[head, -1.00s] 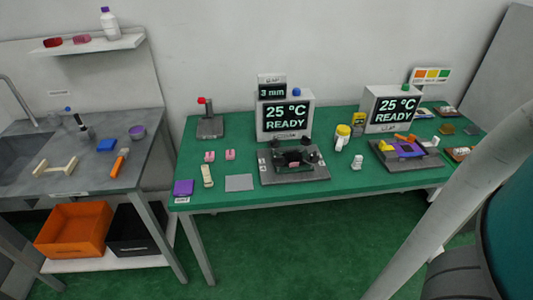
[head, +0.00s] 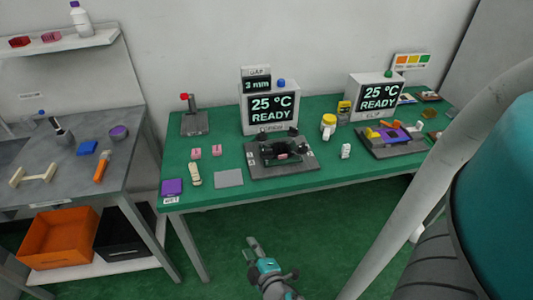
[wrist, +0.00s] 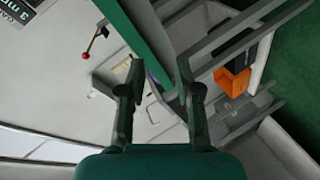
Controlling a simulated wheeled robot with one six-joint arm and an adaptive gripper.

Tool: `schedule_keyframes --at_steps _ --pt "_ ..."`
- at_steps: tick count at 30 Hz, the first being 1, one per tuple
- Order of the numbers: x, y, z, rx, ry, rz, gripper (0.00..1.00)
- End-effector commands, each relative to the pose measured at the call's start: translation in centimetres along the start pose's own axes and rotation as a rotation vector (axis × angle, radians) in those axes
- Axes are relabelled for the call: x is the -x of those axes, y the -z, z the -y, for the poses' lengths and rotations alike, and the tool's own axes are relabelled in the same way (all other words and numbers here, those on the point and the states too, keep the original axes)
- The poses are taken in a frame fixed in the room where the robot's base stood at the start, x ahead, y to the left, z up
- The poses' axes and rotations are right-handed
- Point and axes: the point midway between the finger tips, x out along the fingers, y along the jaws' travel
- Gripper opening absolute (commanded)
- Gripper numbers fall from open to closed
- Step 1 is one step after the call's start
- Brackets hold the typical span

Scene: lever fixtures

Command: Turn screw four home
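The screw fixture (head: 283,172) is a dark grey plate on the green table, with black knobs (head: 293,131) around a black frame and a pink piece (head: 283,156) in its middle. I cannot read which knob is number four. Its display (head: 270,108) reads 25 °C READY, and the gap box (head: 256,84) above reads 3 mm. My gripper (head: 252,248) is in front of the table, well apart from the fixture. In the wrist view my gripper (wrist: 158,70) has its two fingers apart with nothing between them. The knobs do not show there.
A red-knobbed lever (head: 193,122) stands at the table's back left. A clip fixture (head: 390,140) is to the right. The orange bin (head: 55,243) is under the left bench.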

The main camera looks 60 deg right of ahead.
Motion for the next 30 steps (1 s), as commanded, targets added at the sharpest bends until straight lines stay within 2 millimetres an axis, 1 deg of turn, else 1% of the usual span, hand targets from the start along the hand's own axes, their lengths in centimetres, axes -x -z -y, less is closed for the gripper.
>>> schedule_keyframes --at_steps 1,3,5,6,8,9,10,12,15,18,23,26,30 --pt "-2.0 -0.1 -1.5 0.038 -0.047 0.040 0.33" --pt "-4.2 -0.6 -3.5 0.098 -0.105 0.103 0.33" --pt "-6.0 -1.0 -5.4 0.145 -0.156 0.161 0.33" --pt "-7.1 -1.3 -6.8 0.177 -0.191 0.201 0.33" --pt "-8.5 -1.8 -9.0 0.219 -0.242 0.265 0.33" --pt "-9.3 -2.0 -10.5 0.245 -0.275 0.305 0.33" --pt "-9.9 -2.2 -11.6 0.263 -0.298 0.336 0.33" --pt "-10.9 -2.5 -14.0 0.298 -0.348 0.401 0.33" --pt "-11.8 -3.0 -16.7 0.335 -0.402 0.478 0.33" --pt "-12.2 -3.2 -18.4 0.356 -0.434 0.526 0.33" --pt "-12.6 -3.5 -19.5 0.368 -0.451 0.553 0.33" --pt "-13.3 -4.0 -19.9 0.367 -0.451 0.554 0.33" --pt "-15.1 -4.9 -21.1 0.365 -0.452 0.553 0.33"
